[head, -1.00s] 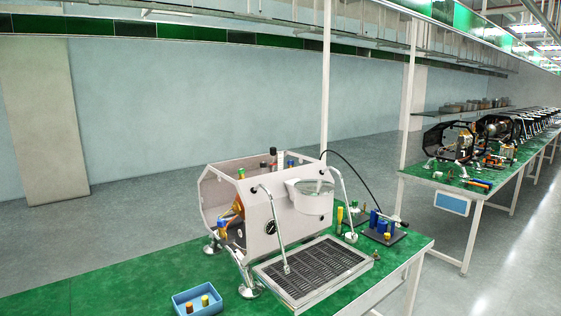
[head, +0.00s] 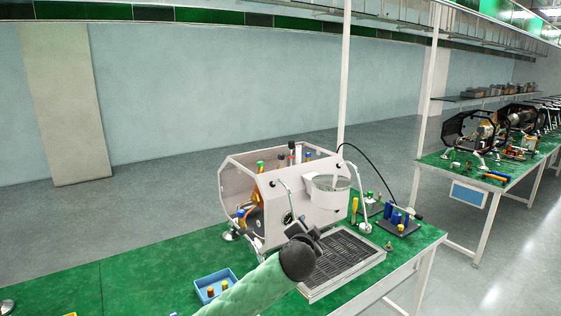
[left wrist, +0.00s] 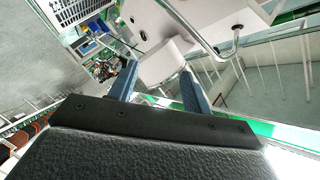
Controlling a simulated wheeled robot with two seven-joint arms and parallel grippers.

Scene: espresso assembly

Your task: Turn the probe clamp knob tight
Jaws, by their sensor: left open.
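The white espresso machine (head: 318,208) stands on the green table, with its open side to the left. Small coloured knobs show on it, including a green one (head: 260,166) at the top and a blue one (head: 240,213) at the open side. I cannot tell which is the probe clamp knob. My left gripper (head: 318,236) is in front of the machine's front panel, hiding part of it and of the drip tray. In the left wrist view its two blue-grey fingers (left wrist: 158,70) are apart, with the machine's white round housing (left wrist: 163,62) beyond them. My right gripper is not in view.
A blue bin (head: 215,286) with small coloured parts lies left of my left arm. The drip tray (head: 368,255) is in front of the machine. A dark block with blue cylinders (head: 397,217) stands to its right.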

